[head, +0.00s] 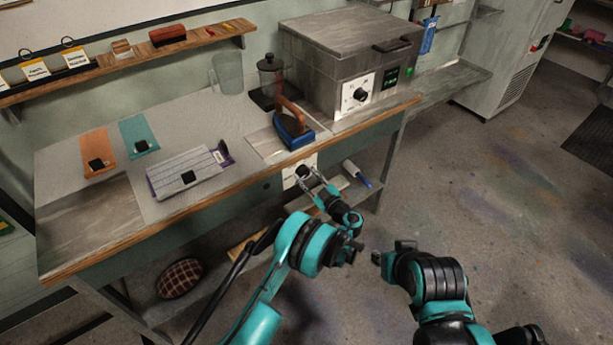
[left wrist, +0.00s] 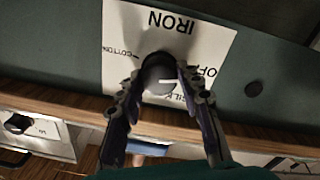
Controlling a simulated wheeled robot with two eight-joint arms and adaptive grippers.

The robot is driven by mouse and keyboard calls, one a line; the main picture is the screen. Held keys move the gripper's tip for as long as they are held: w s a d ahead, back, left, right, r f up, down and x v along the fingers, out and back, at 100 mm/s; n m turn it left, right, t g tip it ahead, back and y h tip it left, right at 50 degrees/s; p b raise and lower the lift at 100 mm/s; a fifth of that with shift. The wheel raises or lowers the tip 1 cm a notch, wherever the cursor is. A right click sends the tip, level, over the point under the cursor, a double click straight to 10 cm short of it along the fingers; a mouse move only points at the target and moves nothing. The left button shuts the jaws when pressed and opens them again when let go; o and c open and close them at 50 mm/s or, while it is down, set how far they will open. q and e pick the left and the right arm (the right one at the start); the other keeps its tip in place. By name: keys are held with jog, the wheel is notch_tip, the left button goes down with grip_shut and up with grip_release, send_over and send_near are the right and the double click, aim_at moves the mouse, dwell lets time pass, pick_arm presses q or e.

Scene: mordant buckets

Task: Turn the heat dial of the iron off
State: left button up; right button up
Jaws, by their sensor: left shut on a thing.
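The iron's heat dial is a dark round knob (left wrist: 158,78) on a white plate (left wrist: 118,32) marked IRON, COTTON, OFF and SILK, upside down in the left wrist view. A pale line on the knob runs toward the OFF and SILK side; its exact setting is unclear. In the head view the dial (head: 302,172) is on the bench's front panel, below the iron (head: 293,130), which is blue with a brown handle. My left gripper (head: 311,183) is closed around the knob, one finger on each side (left wrist: 160,92). My right gripper (head: 384,258) is away from the bench; its fingers are unclear.
A grey metal box with its own knob (head: 345,60) stands behind the iron. A striped cloth bundle (head: 188,174) and two coloured strips with dark blocks lie on the bench (head: 95,225). A white bottle (head: 356,173) lies on the shelf below. Floor at right is clear.

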pick_arm(q)
jog(key=o, duration=1.2)
jog(key=shift+c, duration=0.2)
jog(key=shift+s+d, duration=0.1)
jog(key=v, duration=1.1)
jog(key=shift+s+d, duration=0.15)
jog(key=shift+s, duration=0.25)
